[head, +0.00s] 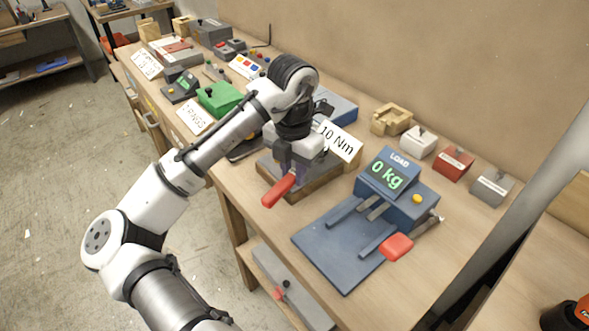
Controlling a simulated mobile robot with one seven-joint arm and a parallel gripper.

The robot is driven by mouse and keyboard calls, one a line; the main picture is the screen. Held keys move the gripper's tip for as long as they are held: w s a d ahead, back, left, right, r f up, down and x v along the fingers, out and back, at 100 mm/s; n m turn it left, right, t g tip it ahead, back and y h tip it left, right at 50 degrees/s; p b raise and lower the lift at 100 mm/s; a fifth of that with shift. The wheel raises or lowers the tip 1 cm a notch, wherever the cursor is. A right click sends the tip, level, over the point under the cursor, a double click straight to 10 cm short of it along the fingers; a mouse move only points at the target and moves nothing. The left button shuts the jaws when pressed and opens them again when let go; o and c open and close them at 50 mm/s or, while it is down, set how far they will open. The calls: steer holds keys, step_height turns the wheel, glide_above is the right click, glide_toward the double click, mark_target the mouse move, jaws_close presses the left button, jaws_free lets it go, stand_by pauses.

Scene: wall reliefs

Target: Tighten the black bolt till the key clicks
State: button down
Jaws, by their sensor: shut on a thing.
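The key's red handle (279,190) sticks out toward the front left from beneath my gripper (292,170). My gripper points down over a grey block on a wooden base (318,187) and is shut on the key. The key lies about level above the block. The black bolt is not visible; my gripper and the key cover the middle of the block. A white sign reading "10 Nm" (340,142) stands just behind and to the right of the gripper.
Right of the block stands a blue load tester (408,205) reading "0 kg", with a red-handled lever (397,246). Small white, red and grey boxes line the wall side. A green box (219,98) and other devices fill the bench's far left.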

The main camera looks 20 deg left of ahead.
steer(key=shift+w+a+m+p, duration=0.3)
steer(key=shift+a+m+p, duration=0.15)
steer(key=shift+a+m, duration=0.35)
stand_by(1.3)
steer(key=shift+d+r, duration=0.1)
steer(key=shift+d, duration=0.05)
steer(key=shift+s+d+n+p, duration=0.15)
steer(key=shift+d+n+p, duration=0.2)
steer(key=shift+p, duration=0.2)
steer(key=shift+s+d+n, duration=0.1)
steer(key=shift+d+n, duration=0.1)
steer(key=shift+n, duration=0.15)
steer(key=shift+r+p, duration=2.45)
steer(key=shift+r, duration=0.05)
